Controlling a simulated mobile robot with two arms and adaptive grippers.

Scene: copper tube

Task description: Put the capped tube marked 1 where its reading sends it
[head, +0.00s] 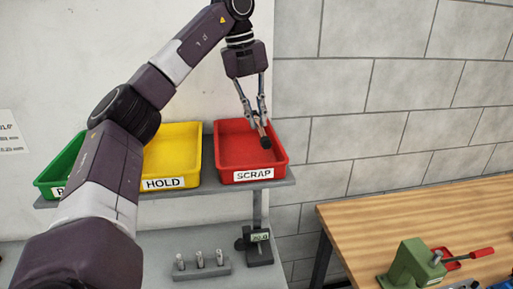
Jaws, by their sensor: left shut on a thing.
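My left gripper (257,114) is over the red tray (223,168) labelled SCRAP. It is shut on a small tube (262,129) with a brownish body and a dark lower end, which hangs tilted above or inside the tray; I cannot tell whether it touches the tray floor. No number can be read on the tube. A yellow tray (171,135) labelled HOLD stands to the left of the red one. A green tray (61,166) at the far left has its label mostly hidden by my left arm. My right gripper is not in view.
The trays stand on a grey shelf (205,188). Below are a grey rack (203,272) with three silvery pieces and a gauge (258,237) with a small display, too small to read. A wooden bench (400,218) with a green vise (412,264) is at right. A notice hangs at left.

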